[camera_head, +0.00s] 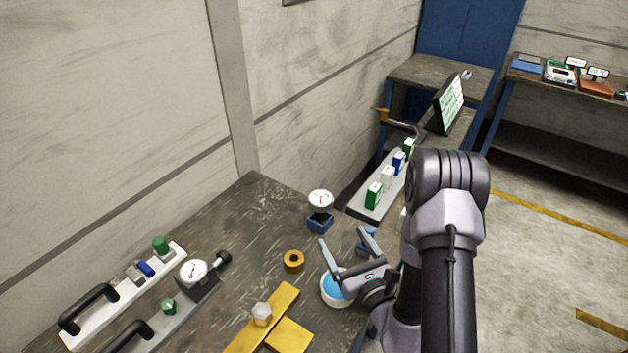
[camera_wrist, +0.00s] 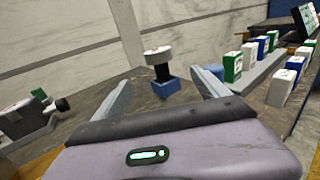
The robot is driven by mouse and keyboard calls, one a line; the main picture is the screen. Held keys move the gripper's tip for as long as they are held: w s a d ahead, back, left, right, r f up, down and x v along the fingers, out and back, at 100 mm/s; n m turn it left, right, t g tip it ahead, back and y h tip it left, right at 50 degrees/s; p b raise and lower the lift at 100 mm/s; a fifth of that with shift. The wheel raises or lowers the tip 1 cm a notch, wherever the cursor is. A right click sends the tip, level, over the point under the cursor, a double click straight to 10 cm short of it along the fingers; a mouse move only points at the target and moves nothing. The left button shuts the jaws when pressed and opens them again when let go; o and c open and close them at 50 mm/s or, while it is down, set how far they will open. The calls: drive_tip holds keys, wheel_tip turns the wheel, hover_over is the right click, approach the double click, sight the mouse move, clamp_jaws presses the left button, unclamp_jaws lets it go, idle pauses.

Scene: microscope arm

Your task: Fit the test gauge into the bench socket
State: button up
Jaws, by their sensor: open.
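A gauge with a white round dial (camera_head: 320,198) and a dark stem stands upright in a blue block (camera_head: 320,224) on the bench. In the wrist view the gauge (camera_wrist: 157,52) and its blue block (camera_wrist: 166,89) show ahead, between my fingers. My gripper (camera_head: 341,236) is open and empty, with the gauge beyond its fingertips and apart from them. A brass ring with a dark hole (camera_head: 293,260) lies on the bench left of my gripper; I cannot tell whether it or the blue block is the bench socket. A second dial gauge (camera_head: 193,270) sits on a grey fixture at the left.
A blue piece (camera_head: 364,243) is partly hidden by my right finger. Yellow blocks (camera_head: 290,335) lie at the front, and handled trays (camera_head: 112,305) at the left. A strip of small boxes (camera_head: 374,196) stands beyond.

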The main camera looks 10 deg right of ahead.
drive_tip(key=shift+w+r, duration=0.1)
drive_tip(key=shift+w, duration=0.3)
drive_tip(key=p, duration=0.1)
approach(317, 191)
drive_tip(key=w+f, duration=0.2)
drive_tip(key=w, duration=0.1)
drive_tip(key=shift+a+f, duration=0.25)
drive_tip(key=shift+a, duration=0.1)
drive_tip(key=w, duration=0.4)
drive_tip(key=w+a, duration=0.1)
drive_tip(key=w, duration=0.2)
drive_tip(key=shift+a, duration=0.1)
drive_tip(key=shift+s, duration=0.1)
drive_tip(key=c, duration=1.6)
drive_tip(key=shift+r+p, duration=0.85)
drive_tip(key=shift+r, duration=1.25)
drive_tip(key=s, duration=1.5)
drive_tip(key=a+r+n+g+y, duration=0.1)
drive_tip(key=a+r+n+y, duration=0.1)
drive_tip(key=a, duration=0.1)
drive_tip(key=w+a+r+n+g+y, duration=0.1)
drive_tip(key=a+r+n+y, duration=0.1)
drive_tip(key=a+y, duration=0.1)
drive_tip(key=w+a+r+n+g+y, duration=0.1)
drive_tip(key=a+r+n+g+y, duration=0.1)
drive_tip(key=a+y, duration=0.1)
drive_tip(key=shift+w+a, duration=0.2)
drive_tip(key=shift+a, duration=0.55)
